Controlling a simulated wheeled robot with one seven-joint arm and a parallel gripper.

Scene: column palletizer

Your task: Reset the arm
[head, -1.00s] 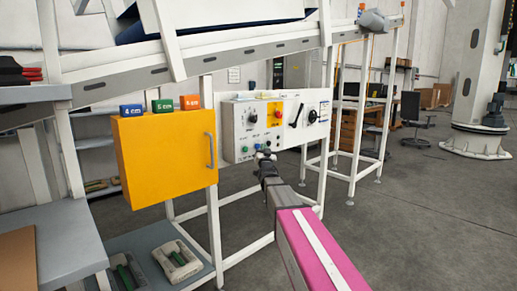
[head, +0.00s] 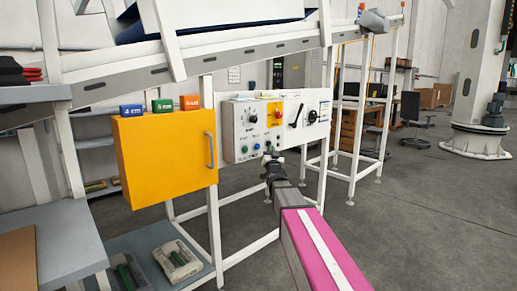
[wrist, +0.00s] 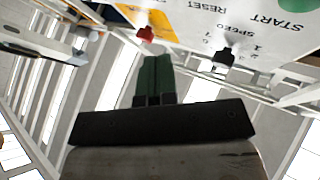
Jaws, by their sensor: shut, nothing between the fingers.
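My gripper (head: 271,150) is at the lower edge of the white control panel (head: 240,118), in front of it. In the wrist view its green fingers (wrist: 153,78) are together with nothing between them. The panel has a black knob (head: 252,116), a red button on a yellow plate (head: 277,114), a black lever (head: 299,115) and small buttons along the bottom. The wrist view shows the panel face (wrist: 195,20) upside down with START, RESET and SPEED lettering, the red button (wrist: 145,34) and a black knob (wrist: 223,57). Whether the fingertips touch the panel cannot be told.
A yellow cabinet (head: 165,160) with a handle stands left of the panel, with blue, green and orange blocks (head: 162,105) on top. A sloping conveyor (head: 190,60) runs above. White frame legs (head: 322,185) stand beneath the panel. The floor at right (head: 430,220) is clear.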

